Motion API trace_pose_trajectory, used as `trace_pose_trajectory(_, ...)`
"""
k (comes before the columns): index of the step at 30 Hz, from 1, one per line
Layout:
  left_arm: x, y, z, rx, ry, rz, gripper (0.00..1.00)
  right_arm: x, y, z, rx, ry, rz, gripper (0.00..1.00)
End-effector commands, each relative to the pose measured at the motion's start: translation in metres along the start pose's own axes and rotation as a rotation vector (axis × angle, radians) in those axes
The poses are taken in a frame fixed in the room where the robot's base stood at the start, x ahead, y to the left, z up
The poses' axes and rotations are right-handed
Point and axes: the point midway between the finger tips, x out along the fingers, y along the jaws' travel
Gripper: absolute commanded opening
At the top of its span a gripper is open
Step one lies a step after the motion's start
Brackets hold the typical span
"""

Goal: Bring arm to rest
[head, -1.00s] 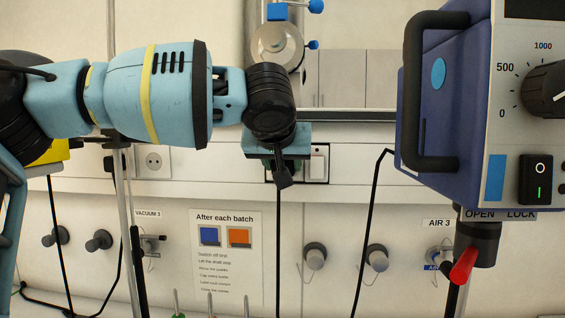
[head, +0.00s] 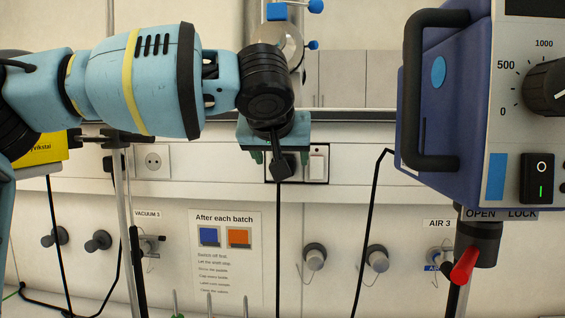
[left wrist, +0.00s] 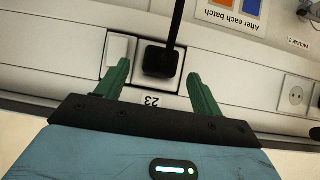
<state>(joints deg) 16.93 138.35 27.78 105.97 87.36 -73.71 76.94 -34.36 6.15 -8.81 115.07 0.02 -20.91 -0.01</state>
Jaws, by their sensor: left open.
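My left arm comes in from the left in the head view, with its blue links and black wrist joint in front of the wall. My left gripper (head: 278,160) hangs below the wrist joint, with green fingers. In the left wrist view my left gripper (left wrist: 158,70) is open, its two green fingers spread wide. Nothing is held between them. Behind them show a black plug (left wrist: 160,58) with a cable and a white switch (left wrist: 120,48) on the wall. My right gripper is not in view.
A blue device (head: 430,110) with a black handle, dial and power switch fills the right side. A red-handled valve (head: 465,265) sits below it. A metal stand with a glass flask (head: 290,45) is behind my wrist. A wall notice (head: 225,255) and several knobs are below.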

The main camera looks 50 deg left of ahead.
Motion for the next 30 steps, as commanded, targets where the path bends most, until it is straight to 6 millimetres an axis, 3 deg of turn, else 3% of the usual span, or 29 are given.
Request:
trace_pose_trajectory(3,-0.021,0.001,-0.001,0.000,0.003,0.001,0.67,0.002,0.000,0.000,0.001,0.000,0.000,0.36)
trace_pose_trajectory(10,-0.045,0.000,0.000,0.000,0.001,0.000,0.67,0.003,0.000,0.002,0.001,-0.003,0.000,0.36)
trace_pose_trajectory(30,-0.049,0.000,0.000,0.000,0.001,0.000,0.67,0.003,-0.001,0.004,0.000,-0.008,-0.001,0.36)
